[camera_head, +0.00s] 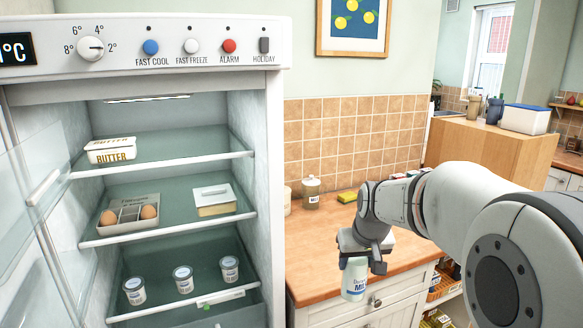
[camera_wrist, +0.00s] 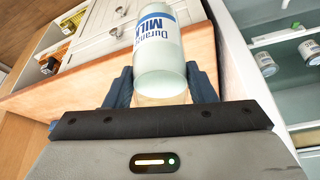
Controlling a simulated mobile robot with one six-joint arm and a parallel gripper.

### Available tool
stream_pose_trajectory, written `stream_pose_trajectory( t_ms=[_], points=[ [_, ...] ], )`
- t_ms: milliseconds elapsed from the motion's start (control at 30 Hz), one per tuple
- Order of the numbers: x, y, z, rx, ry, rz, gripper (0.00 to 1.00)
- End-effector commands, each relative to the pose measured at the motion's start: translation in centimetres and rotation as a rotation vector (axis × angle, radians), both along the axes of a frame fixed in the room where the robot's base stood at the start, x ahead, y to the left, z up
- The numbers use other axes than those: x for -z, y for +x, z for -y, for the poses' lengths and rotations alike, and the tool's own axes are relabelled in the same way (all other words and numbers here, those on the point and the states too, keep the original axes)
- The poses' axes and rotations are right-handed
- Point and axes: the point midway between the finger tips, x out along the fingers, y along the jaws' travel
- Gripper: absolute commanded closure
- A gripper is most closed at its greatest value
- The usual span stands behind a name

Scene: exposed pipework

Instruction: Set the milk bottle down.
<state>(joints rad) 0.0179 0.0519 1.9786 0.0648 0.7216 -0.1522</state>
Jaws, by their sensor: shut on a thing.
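The milk bottle (camera_head: 354,280) is white with blue lettering and hangs roughly upright below my gripper (camera_head: 366,250). In the head view it overlaps the front edge of the wooden worktop (camera_head: 325,262) and the white drawer front. Its gap to the worktop cannot be told. In the wrist view my gripper (camera_wrist: 160,86) is shut on the milk bottle (camera_wrist: 157,45), with a dark finger on each side. The part of the bottle between the fingers is partly hidden.
The open fridge (camera_head: 165,28) stands left, holding a butter box (camera_head: 110,150), an egg tray (camera_head: 128,213), a lidded dish (camera_head: 214,200) and several small pots. A jar (camera_head: 310,192) stands at the worktop's back. The worktop's front left is clear.

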Motion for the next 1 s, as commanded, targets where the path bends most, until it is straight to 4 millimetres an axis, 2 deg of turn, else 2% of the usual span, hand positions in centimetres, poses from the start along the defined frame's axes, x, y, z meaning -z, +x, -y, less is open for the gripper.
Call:
stream_pose_trajectory(
  t_ms=[133,367,567,767,867,1000],
  points=[
    [0.0,0.0,-0.1,-0.002,0.0,0.002,0.87],
    [2.2,0.5,-0.2,0.005,-0.001,-0.002,0.87],
    [5.2,1.0,-0.1,0.018,-0.004,-0.005,0.87],
    [9.6,1.3,0.0,0.034,-0.006,-0.006,0.87],
    [12.7,1.3,0.0,0.045,-0.008,-0.008,0.87],
    [18.3,0.6,0.0,0.063,-0.009,-0.012,0.87]
  ],
)
